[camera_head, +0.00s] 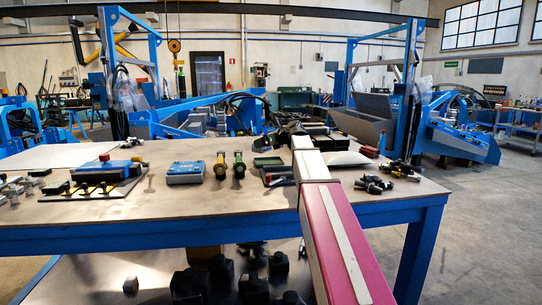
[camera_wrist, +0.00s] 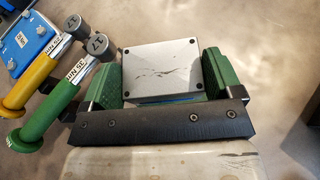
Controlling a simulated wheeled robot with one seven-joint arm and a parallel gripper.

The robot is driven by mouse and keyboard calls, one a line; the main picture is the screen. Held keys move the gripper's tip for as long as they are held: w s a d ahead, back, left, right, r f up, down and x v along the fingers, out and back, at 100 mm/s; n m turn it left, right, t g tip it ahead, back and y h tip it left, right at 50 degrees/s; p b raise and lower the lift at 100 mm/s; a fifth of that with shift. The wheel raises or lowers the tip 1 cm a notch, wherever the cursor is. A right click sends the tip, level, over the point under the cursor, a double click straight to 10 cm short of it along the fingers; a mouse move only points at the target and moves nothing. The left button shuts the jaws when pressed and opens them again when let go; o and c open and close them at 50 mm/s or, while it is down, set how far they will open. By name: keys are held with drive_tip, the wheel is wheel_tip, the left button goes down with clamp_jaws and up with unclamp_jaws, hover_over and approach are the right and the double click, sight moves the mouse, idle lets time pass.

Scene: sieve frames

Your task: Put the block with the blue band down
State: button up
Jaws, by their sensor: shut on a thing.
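The block with the blue band (camera_wrist: 163,68) is in the middle of the wrist view. Its grey top has a screw or hole at each corner and a dark scuff, and a thin strip of blue shows along its lower edge. My gripper (camera_wrist: 160,76) is shut on it, with a green pad against its left and right sides. I cannot tell whether the block touches the table below. In the head view my pink and white arm reaches over the table (camera_head: 130,208), and the block cannot be made out there.
Left of the gripper lie a yellow-handled tool (camera_wrist: 44,62) and a green-handled tool (camera_wrist: 57,92), close to the left pad. A blue box (camera_wrist: 28,40) is beyond them. Dark small parts (camera_head: 375,184) lie to the right of my arm. Bare table shows left of the blue box (camera_head: 185,172).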

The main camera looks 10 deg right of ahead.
drive_tip(key=d+f, duration=0.2)
drive_tip(key=d, duration=0.1)
drive_tip(key=shift+f, duration=1.9)
drive_tip(key=o, duration=1)
drive_tip(key=shift+f, duration=0.1)
drive_tip(key=shift+o, duration=0.2)
drive_tip(key=v, duration=1.2)
